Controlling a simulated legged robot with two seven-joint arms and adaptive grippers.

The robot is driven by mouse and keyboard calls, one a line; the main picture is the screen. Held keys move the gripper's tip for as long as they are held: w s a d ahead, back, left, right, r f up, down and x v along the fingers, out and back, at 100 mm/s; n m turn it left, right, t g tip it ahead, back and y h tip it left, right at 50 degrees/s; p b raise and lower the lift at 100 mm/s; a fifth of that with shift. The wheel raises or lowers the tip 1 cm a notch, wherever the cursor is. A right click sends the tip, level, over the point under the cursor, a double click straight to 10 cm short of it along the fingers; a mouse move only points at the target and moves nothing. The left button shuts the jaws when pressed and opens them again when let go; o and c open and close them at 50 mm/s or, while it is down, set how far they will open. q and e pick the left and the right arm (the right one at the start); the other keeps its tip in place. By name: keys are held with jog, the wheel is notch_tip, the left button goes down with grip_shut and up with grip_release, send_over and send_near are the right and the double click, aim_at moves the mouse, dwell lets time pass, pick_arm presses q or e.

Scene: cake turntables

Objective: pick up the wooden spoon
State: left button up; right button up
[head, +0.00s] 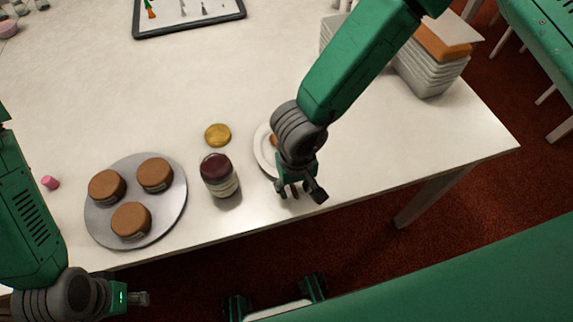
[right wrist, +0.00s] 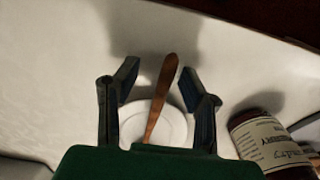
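The wooden spoon (right wrist: 162,92) shows in the right wrist view as a brown handle slanting over a white saucer (right wrist: 172,130). Its lower end is hidden behind my wrist. In the head view a small brown bit, likely the spoon (head: 273,140), shows at the saucer (head: 262,152) beside my right arm. My right gripper (head: 302,190) is open over the saucer's near side; in the right wrist view its fingers (right wrist: 158,85) stand either side of the handle with gaps. My left gripper (head: 142,298) is in front of the table at lower left, its opening unclear.
A grey turntable (head: 101,222) bears three brown cakes. Stacked containers (head: 428,75) stand at the back right. The right front table is clear.

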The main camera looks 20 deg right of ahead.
pick_arm(q)
jog(key=shift+a, duration=0.1)
pick_arm(e)
jog(key=shift+a, duration=0.15)
jog(key=shift+a, duration=0.2)
grip_shut()
pick_arm(q)
jog(key=shift+a+f, duration=0.1)
jog(key=shift+a, duration=0.15)
jog(key=shift+d, duration=0.15)
pick_arm(e)
jog(key=shift+d, duration=0.15)
jog(key=shift+r, duration=0.2)
notch_tip(320, 180, up, 10)
jog(key=shift+f+p, duration=0.1)
jog(key=shift+p, duration=0.9)
pick_arm(q)
notch_tip(320, 180, up, 2)
jog(key=shift+r, duration=0.1)
